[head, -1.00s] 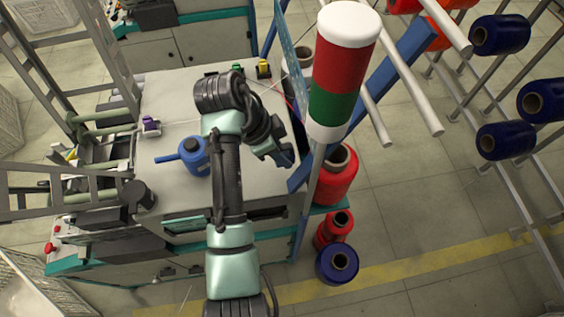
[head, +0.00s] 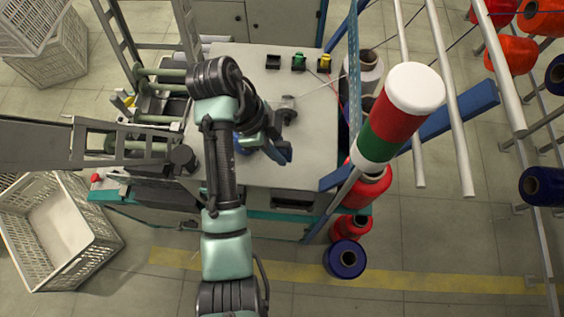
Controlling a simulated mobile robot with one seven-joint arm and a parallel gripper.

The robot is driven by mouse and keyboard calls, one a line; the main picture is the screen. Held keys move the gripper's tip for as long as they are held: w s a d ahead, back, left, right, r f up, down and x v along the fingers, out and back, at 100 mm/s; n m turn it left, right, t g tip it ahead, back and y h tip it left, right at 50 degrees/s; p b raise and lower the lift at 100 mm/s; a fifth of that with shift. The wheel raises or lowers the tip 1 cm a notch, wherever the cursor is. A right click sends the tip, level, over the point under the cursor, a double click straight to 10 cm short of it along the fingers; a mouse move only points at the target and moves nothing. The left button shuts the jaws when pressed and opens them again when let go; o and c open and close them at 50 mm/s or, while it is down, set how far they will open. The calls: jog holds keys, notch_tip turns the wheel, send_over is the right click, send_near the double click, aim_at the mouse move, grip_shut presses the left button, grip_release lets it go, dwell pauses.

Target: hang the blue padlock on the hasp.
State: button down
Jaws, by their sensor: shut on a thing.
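My gripper (head: 280,150) is at the end of the folded arm, above the right half of the grey machine top. It is shut, and a dark bluish shape at its tip is most likely the blue padlock; its shackle and outline are not clear. A small grey metal fitting (head: 287,103), possibly the hasp, stands on the top just beyond my wrist. I cannot tell whether anything touches it.
A black block (head: 273,61), a green item (head: 299,60) and a yellow item (head: 325,62) line the back edge. A blue can (head: 243,146) is mostly hidden under my arm. A red, white and green signal column (head: 390,120) rises at right, near thread spools (head: 345,258).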

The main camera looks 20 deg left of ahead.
aim_at(286, 174)
notch_tip(286, 174, down, 9)
dwell(0.4)
jog(key=shift+f, duration=0.1)
jog(key=c, duration=0.7)
grip_release()
jog(key=shift+p+v, duration=1.8)
jog(key=shift+v, duration=4.35)
